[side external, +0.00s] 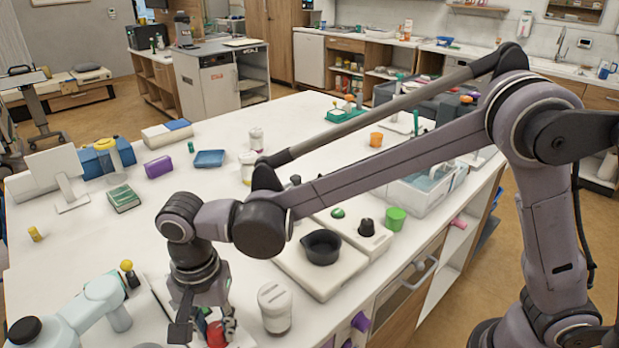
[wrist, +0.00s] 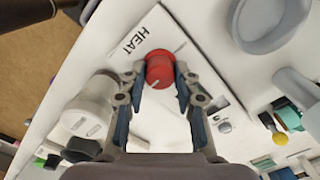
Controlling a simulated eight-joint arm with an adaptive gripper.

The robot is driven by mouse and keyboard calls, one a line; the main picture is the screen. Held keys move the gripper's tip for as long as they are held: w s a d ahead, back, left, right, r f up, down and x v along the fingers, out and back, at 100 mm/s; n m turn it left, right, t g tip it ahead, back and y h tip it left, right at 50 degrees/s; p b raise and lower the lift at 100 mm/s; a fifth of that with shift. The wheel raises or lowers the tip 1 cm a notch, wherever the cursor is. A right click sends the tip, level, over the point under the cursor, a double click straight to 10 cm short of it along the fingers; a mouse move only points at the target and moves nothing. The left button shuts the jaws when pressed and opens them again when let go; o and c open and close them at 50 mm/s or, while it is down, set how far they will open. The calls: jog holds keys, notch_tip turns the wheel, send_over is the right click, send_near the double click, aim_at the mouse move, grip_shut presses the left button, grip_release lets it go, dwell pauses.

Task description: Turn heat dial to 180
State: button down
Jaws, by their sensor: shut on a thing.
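The heat dial is a red round knob (wrist: 160,70) with a pale pointer line, on a white panel (wrist: 158,125) printed "HEAT". My gripper (wrist: 160,78) is shut on the red dial, with a finger on each side of it in the wrist view. In the side external view the red dial (side external: 216,334) shows low in the picture, partly hidden by my gripper (side external: 205,325). A short dark line on the panel shows beside the dial in the wrist view. No number 180 can be read.
A white lidded jar (side external: 274,307) stands just right of my gripper. A white unit with a black pot (side external: 321,247) is behind it. A pale jointed arm-like device (side external: 85,310) is to the left. The table's middle left is fairly clear.

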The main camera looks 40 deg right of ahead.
aim_at(216, 328)
jog(key=c, duration=1)
grip_release()
notch_tip(216, 328, up, 12)
jog(key=shift+d, duration=0.1)
jog(key=s+d+f+n+t, duration=0.1)
jog(key=s+d+n+t, duration=0.1)
jog(key=d, duration=0.9)
jog(key=s+d+f+n+t, duration=0.2)
jog(key=s+d+n, duration=0.1)
jog(key=d, duration=0.8)
jog(key=s+d+f+n+t, duration=0.2)
jog(key=d+n+t, duration=0.1)
jog(key=d, duration=0.7)
jog(key=shift+s+d+f+n, duration=0.2)
jog(key=shift+s+d+n, duration=0.2)
jog(key=shift+n, duration=0.1)
